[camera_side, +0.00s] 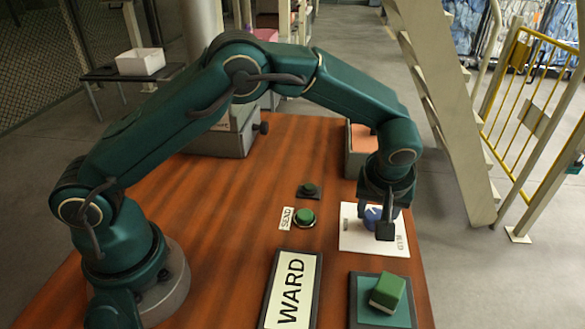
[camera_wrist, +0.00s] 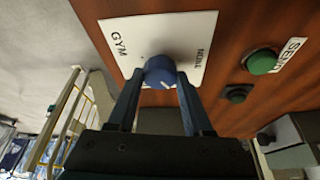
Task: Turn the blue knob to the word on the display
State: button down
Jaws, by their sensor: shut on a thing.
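The blue knob (camera_side: 372,213) stands on a white plate (camera_side: 352,241) near the right edge of the table. In the wrist view the knob (camera_wrist: 159,71) sits between the two fingers of my gripper (camera_wrist: 159,84), which is shut on it. A pale pointer mark shows on the knob, slanting toward the lower right of the picture. The plate (camera_wrist: 118,22) bears the word GYM at its left and another word at its right that I cannot read surely. The display (camera_side: 291,290) reads WARD. My gripper (camera_side: 381,225) hides part of the knob in the side view.
A green button (camera_side: 305,217) with a SEND label (camera_side: 287,218) and a small dark button (camera_side: 309,190) are left of the plate. A green block (camera_side: 387,291) rests on a dark-edged tray (camera_side: 364,318) in front. A box with an orange top (camera_side: 360,139) stands behind.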

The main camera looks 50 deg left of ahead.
jog(key=shift+m, duration=0.5)
jog(key=shift+c, duration=1.5)
grip_release()
jog(key=shift+v, duration=2.6)
jog(key=shift+a, duration=0.1)
